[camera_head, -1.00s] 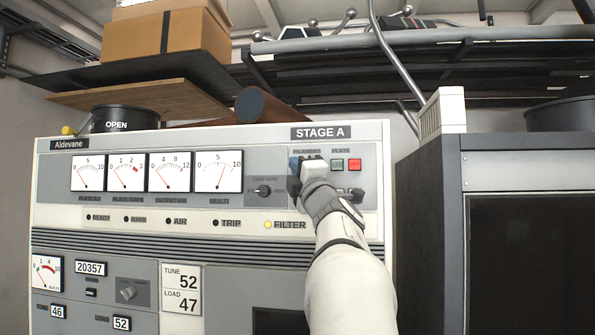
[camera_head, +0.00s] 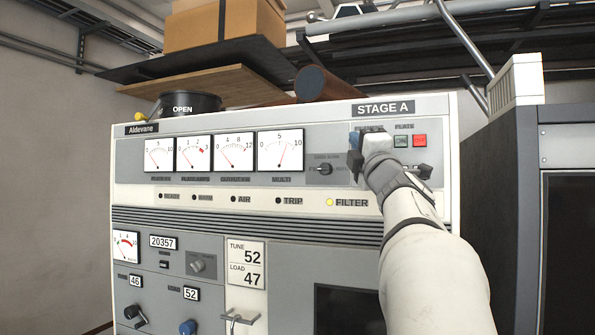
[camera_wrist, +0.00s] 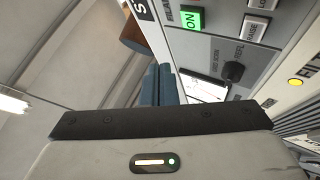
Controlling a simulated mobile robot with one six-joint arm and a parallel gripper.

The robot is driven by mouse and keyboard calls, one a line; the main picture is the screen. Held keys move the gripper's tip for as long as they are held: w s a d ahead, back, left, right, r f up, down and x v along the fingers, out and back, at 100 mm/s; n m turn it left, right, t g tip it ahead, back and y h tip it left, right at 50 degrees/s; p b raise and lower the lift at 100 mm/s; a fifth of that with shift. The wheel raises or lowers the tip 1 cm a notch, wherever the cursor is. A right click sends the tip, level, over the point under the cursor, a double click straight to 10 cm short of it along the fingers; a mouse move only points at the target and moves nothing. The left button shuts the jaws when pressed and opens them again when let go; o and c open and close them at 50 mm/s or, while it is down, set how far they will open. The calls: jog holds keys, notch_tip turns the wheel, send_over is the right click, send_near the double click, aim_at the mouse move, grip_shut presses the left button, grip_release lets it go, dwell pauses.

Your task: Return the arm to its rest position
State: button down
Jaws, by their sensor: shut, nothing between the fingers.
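My arm (camera_head: 425,250) reaches up from the lower right of the head view to the upper right of the Aldevane transmitter rack (camera_head: 290,195). My gripper (camera_head: 362,138) is at its end, in front of the panel under the STAGE A label (camera_head: 383,108). Its blue fingers are shut together with nothing between them, and they also show in the wrist view (camera_wrist: 158,85). The gripper hides part of the panel left of the green and red PLATE buttons (camera_head: 410,141). Whether the fingers touch the panel cannot be told. In the wrist view a green ON button (camera_wrist: 190,20) is lit.
A dark cabinet (camera_head: 500,200) stands close on the right. Cardboard boxes (camera_head: 225,28), boards and a brown cylinder (camera_head: 322,84) lie above the rack. A grey pipe (camera_head: 462,40) runs at upper right. Knobs (camera_head: 325,169) protrude from the front. Open wall shows at left.

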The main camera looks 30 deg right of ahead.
jog(key=a+f+m+g, duration=0.4)
jog(key=f, duration=0.6)
jog(key=w+a+f+m+g, duration=0.1)
jog(key=a+f+m+g, duration=0.3)
jog(key=f, duration=0.6)
jog(key=a+f+m+g, duration=0.3)
jog(key=a+f+m, duration=0.15)
jog(key=f, duration=0.65)
jog(key=s+a+f+m+g+y, duration=0.2)
jog(key=s+a+f, duration=0.6)
jog(key=f, duration=0.4)
jog(key=s+a+f+m+g+y, duration=0.2)
jog(key=s+a+f+g+y, duration=0.2)
jog(key=s+a+f+g, duration=0.3)
jog(key=s+a+f, duration=0.2)
jog(key=s+f, duration=0.2)
jog(key=f, duration=0.1)
jog(key=shift+a+f+g, duration=0.15)
jog(key=shift+f+g, duration=0.1)
jog(key=shift+g, duration=0.05)
